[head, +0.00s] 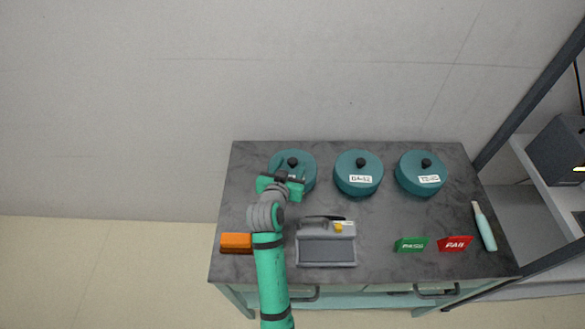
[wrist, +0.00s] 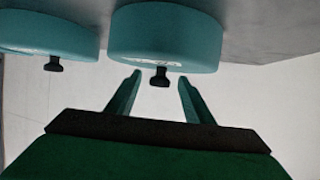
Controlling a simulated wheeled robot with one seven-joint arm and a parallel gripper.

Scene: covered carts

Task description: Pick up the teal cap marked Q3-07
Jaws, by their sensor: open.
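Three round teal caps with black knobs stand in a row at the back of the cart top. The left cap (head: 305,165) is partly hidden by my gripper (head: 286,176), and its label cannot be seen in the head view. The middle cap (head: 358,168) has a white label that looks like "DA-22". The right cap (head: 420,165) has a label too small to read. I cannot tell for sure which is Q3-07. In the wrist view, the open, empty fingers (wrist: 159,78) point at a cap (wrist: 165,30), its knob showing between the fingertips.
The dark cart top (head: 390,218) also holds an orange block (head: 236,242), a grey device (head: 327,248), a green sign (head: 411,245), a red sign (head: 455,244) and a pale bottle (head: 484,228). A wall stands behind. A shelf rack (head: 535,95) stands at the right.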

